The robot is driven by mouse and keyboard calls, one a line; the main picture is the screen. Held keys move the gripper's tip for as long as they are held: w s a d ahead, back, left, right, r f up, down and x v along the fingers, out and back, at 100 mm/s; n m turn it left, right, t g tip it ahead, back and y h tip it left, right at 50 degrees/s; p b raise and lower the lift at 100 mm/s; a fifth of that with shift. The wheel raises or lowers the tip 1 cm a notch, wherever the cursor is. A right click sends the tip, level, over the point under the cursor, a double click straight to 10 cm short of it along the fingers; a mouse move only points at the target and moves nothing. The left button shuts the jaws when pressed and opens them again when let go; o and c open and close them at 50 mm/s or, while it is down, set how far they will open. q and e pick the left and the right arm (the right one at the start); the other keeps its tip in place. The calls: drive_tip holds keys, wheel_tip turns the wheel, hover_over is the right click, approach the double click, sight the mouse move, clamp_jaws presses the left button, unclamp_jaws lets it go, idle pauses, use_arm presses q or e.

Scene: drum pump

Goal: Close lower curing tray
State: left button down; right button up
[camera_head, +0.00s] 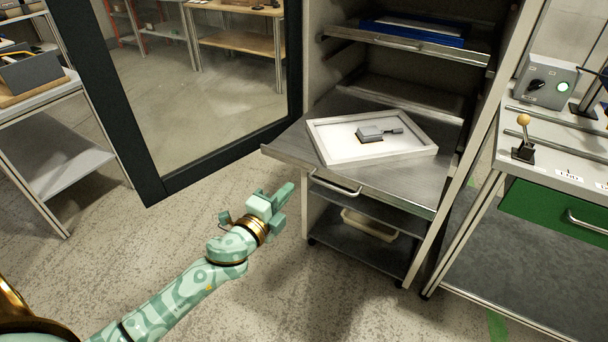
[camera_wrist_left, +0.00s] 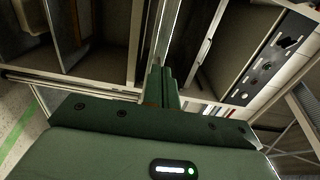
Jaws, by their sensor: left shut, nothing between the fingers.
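The lower curing tray (camera_head: 400,183) is a grey metal sheet sticking out of the front of the cabinet in the head view. A bar handle (camera_head: 335,184) is on its front edge. On it lies a white framed panel (camera_head: 322,143) with a small grey part (camera_head: 376,132). My left gripper (camera_head: 285,196) is shut and empty, in front of the tray and left of the handle in the picture, seemingly apart from both. Its closed fingers also show in the left wrist view (camera_wrist_left: 161,84). My right gripper is out of view.
An upper tray (camera_head: 405,44) with a blue bin (camera_head: 412,31) sits inside the cabinet. A dark-framed glass door (camera_head: 170,185) stands open at left. A bench with a control box (camera_head: 549,82) and green drawer (camera_head: 550,212) is at right. Floor before the cabinet is clear.

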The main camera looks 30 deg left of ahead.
sight(309, 168)
use_arm(q)
drive_tip(key=w+b, duration=0.1)
drive_tip(key=w, duration=0.5)
drive_tip(key=shift+w+d+f, duration=0.1)
drive_tip(key=shift+w, duration=0.7)
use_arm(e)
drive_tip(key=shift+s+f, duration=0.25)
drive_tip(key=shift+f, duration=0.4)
use_arm(q)
drive_tip(key=shift+w, duration=0.1)
